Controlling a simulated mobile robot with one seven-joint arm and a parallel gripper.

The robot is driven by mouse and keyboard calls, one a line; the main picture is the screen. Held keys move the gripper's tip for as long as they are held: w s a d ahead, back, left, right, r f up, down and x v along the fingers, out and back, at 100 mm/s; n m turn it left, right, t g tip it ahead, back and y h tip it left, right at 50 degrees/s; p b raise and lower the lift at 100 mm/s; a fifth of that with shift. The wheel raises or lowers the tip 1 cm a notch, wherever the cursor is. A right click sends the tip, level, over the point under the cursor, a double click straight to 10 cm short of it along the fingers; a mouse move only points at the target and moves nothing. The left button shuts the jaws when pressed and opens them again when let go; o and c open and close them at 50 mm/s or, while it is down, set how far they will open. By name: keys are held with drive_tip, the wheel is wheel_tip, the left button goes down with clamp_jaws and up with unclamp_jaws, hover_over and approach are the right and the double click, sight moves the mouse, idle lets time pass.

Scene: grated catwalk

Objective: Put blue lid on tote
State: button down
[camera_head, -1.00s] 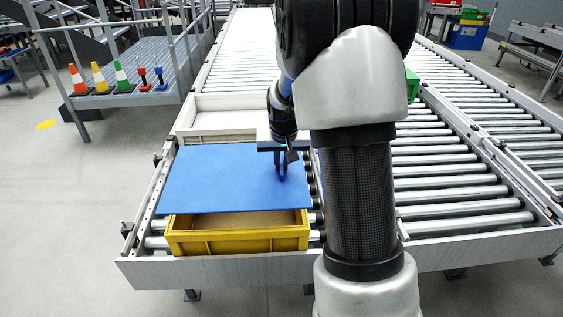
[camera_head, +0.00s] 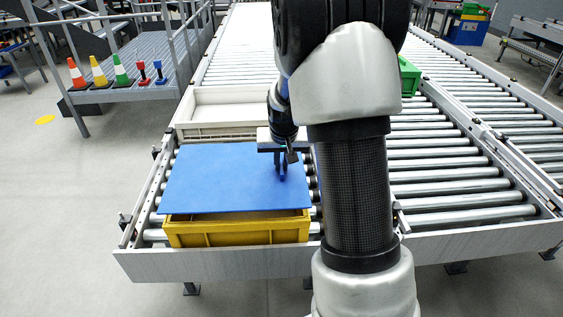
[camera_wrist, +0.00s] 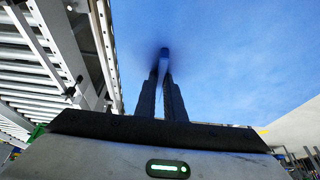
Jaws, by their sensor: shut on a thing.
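The blue lid (camera_head: 225,180) is a flat blue panel. In the head view it lies over most of the yellow tote (camera_head: 238,233). A strip of the tote's inside shows along its front edge, so the lid sits offset toward the back. I cannot tell whether the lid touches the rim. My gripper (camera_head: 281,170) is at the lid's right part, shut on its handle. In the wrist view the two dark fingers (camera_wrist: 163,90) close on a blue handle in front of the blue lid (camera_wrist: 230,60), which fills most of the picture.
A white tote (camera_head: 215,108) stands right behind the lid on the roller conveyor (camera_head: 455,195). A green tote (camera_head: 409,77) is farther back, right of my arm. Cones (camera_head: 122,74) stand on a grated platform at left. The rollers at right are clear.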

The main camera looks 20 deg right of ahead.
drive_tip(key=shift+f+b, duration=0.3)
drive_tip(key=shift+f, duration=0.6)
drive_tip(key=shift+r, duration=0.15)
